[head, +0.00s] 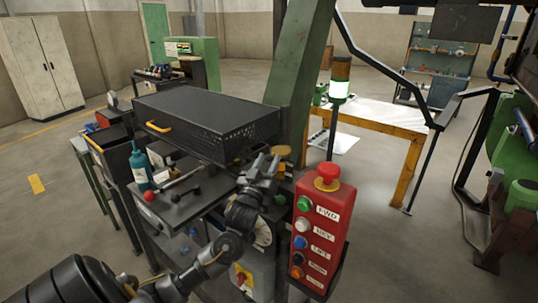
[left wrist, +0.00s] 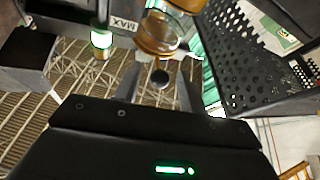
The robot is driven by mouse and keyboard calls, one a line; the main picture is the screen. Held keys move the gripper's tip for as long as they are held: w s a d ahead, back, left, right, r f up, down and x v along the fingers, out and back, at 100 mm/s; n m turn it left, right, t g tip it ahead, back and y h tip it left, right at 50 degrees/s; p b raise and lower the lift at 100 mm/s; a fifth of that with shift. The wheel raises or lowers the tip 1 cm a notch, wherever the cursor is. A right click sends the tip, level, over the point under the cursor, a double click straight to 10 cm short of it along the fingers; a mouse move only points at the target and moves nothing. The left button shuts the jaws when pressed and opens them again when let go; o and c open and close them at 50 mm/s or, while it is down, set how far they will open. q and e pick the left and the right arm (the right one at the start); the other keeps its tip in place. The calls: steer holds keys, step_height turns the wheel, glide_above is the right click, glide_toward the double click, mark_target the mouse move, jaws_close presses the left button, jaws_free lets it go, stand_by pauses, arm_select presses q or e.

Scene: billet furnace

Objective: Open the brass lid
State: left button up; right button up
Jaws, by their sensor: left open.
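A small round brass-coloured lid (head: 282,150) shows just beyond my left gripper in the head view, beside the green column. In the left wrist view a brass-rimmed, glassy cup (left wrist: 158,35) stands close past the fingertips, near a plate marked MAX. I cannot tell from these frames where its lid joins it. My left gripper (head: 264,165) is open, its fingers pointing toward the brass part and apart from it. A dark round knob (left wrist: 160,78) appears between the fingers in the left wrist view; whether it touches them is unclear. My right gripper is not in view.
A black perforated box (head: 205,120) with a yellow handle is left of the gripper. A red button box (head: 322,230) stands close at right, below a signal lamp (head: 340,85). The green column (head: 300,80) rises behind. A teal bottle (head: 140,167) stands on the bench at left.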

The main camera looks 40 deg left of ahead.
arm_select(q)
steer(key=shift+w+a+r, duration=0.15)
steer(key=shift+w+r, duration=0.1)
steer(key=shift+w, duration=0.3)
jaws_close()
